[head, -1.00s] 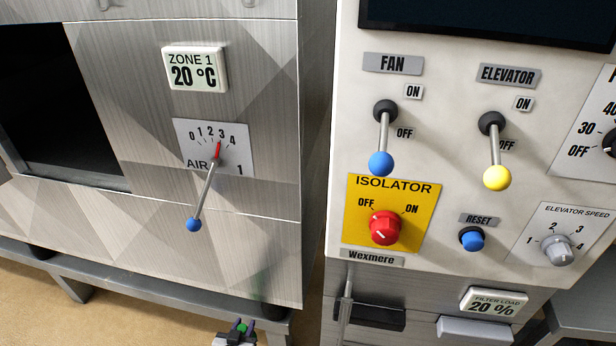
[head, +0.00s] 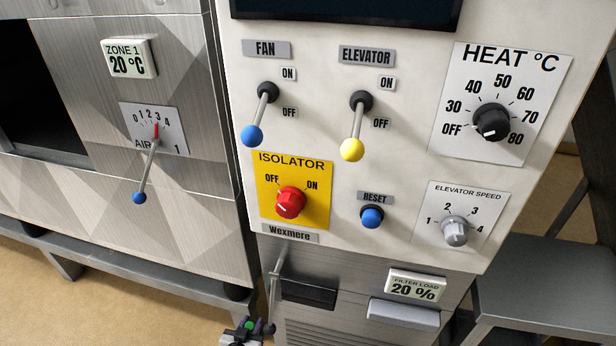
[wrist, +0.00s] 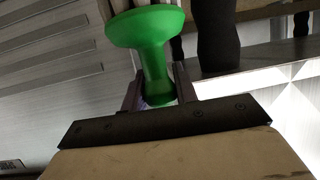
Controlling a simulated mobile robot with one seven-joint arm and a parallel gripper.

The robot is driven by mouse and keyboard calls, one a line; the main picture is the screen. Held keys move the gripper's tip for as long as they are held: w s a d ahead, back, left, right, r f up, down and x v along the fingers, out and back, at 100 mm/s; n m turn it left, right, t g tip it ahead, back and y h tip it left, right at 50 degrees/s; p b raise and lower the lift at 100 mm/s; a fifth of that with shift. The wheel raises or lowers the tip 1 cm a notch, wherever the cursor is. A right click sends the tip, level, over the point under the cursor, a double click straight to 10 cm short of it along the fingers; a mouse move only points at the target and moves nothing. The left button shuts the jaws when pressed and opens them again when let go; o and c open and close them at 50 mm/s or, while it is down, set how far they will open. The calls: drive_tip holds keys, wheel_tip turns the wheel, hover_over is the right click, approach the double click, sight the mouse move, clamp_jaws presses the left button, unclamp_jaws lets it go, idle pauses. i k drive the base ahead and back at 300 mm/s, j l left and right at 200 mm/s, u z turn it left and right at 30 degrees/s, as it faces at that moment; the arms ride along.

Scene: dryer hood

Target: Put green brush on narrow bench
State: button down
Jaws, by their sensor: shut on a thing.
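My gripper (head: 247,330) is at the bottom edge of the head view, in front of the lower cabinet. It is shut on the green brush, of which only a small green spot (head: 249,325) shows there. In the wrist view the brush (wrist: 152,55) is a smooth green handle with a wide rounded end, its narrow part between the two fingers (wrist: 158,92). Its lower end is hidden. A flat grey top on legs (head: 540,285) stands at the lower right of the head view; it looks like the narrow bench, and its visible part is bare.
The control cabinet (head: 350,225) with levers and knobs fills the middle. A drawer-like handle (head: 403,313) and a thin metal lever (head: 274,290) stick out low on it. The metal dryer housing (head: 120,210) stands at left on a grey frame. Tan floor (head: 120,310) is clear at lower left.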

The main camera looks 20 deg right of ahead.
sight(557, 283)
drive_tip(key=k+l, duration=0.2)
drive_tip(key=l, duration=0.15)
drive_tip(key=k+l, duration=0.25)
drive_tip(key=l, duration=0.15)
drive_tip(key=k+l, duration=0.2)
drive_tip(key=l, duration=0.15)
drive_tip(key=k+l, duration=0.2)
drive_tip(key=l, duration=0.15)
